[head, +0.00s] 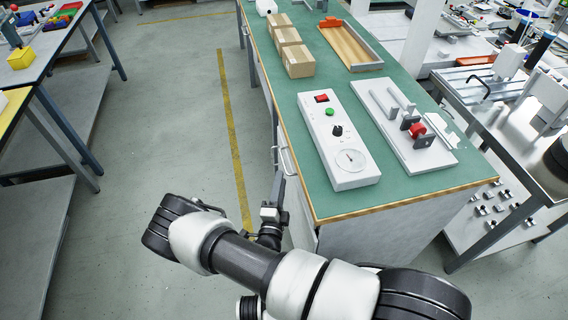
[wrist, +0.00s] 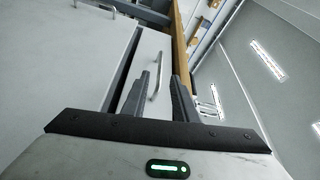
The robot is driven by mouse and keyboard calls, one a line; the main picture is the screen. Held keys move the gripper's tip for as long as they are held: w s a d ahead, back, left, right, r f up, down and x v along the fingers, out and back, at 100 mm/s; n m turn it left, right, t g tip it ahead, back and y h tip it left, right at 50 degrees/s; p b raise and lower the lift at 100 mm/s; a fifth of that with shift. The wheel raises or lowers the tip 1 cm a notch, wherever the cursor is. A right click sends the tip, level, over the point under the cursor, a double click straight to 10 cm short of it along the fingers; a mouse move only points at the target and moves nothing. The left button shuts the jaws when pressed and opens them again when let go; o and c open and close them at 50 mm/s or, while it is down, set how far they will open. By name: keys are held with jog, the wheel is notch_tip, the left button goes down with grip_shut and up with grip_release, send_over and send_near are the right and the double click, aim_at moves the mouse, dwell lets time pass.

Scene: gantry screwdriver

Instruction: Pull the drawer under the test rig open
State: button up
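The test rig (head: 343,165) is a white box with a red switch, a green button, a black knob and a dial, on the green-topped bench. Below it, in the bench's left side, is a pale drawer front with a bar handle (head: 288,160). In the wrist view the drawer front (wrist: 150,45) and its handle (wrist: 155,78) lie ahead of my gripper (wrist: 162,78). The two dark fingers are apart, with the handle showing between their tips. I cannot tell whether they touch it. In the head view my gripper (head: 278,183) is beside the bench, close to the handle.
A second white plate with a clamp (head: 407,125), cardboard boxes (head: 290,45) and a wooden tray (head: 350,45) are on the bench. Another handle (head: 274,155) shows farther along its side. The aisle floor (head: 180,120) to the left is clear, up to the blue-legged tables.

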aim_at(284, 162)
jog(key=x, duration=0.8)
jog(key=shift+w+r+b, duration=0.1)
jog(key=shift+w+b, duration=0.1)
jog(key=shift+b, duration=0.15)
grip_shut()
dwell(1.0)
